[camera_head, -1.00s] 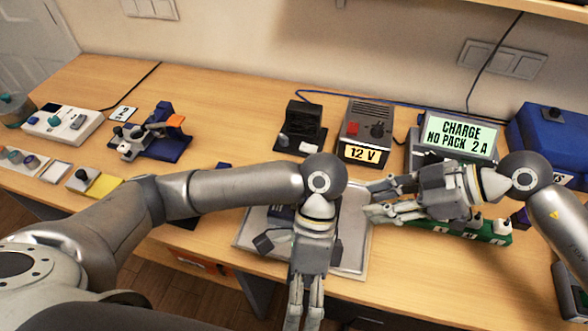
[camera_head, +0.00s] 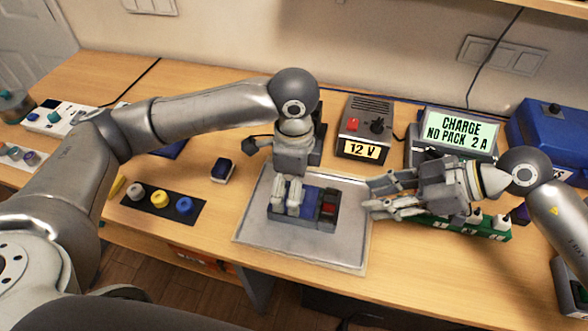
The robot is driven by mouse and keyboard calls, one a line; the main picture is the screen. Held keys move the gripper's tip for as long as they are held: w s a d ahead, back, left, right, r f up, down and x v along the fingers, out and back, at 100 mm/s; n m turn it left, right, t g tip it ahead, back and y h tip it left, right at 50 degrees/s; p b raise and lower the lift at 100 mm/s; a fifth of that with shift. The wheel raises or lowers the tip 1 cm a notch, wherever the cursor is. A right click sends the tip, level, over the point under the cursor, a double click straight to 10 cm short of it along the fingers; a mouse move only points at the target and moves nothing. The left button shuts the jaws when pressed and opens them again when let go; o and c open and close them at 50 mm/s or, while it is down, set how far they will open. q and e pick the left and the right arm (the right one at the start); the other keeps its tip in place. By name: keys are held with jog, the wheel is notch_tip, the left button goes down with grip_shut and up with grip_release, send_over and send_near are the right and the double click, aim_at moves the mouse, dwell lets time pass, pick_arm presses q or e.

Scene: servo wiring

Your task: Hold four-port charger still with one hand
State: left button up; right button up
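A dark block with blue sections and a red part (camera_head: 328,211) lies on a grey tray (camera_head: 345,245); it may be the four-port charger, but its ports cannot be made out. My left gripper (camera_head: 287,208) points down over the block's left part, its two fingers close together. Whether they touch or grip it is unclear. My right gripper (camera_head: 373,196) comes in from the right, fingers spread apart, near the tray's right edge. It is apart from the block and holds nothing visible.
A display unit reading "CHARGE NO PACK 2 A" (camera_head: 460,131) and a 12 V box (camera_head: 366,126) stand behind. A green strip with white plugs (camera_head: 490,230) lies beneath my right gripper. A dark panel with coloured knobs (camera_head: 170,206) is left of the tray.

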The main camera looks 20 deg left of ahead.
aim_at(305, 205)
pick_arm(q)
notch_tip(305, 205, down, 6)
jog(key=shift+r, duration=0.1)
jog(key=shift+c, duration=0.3)
jog(key=c, duration=1.1)
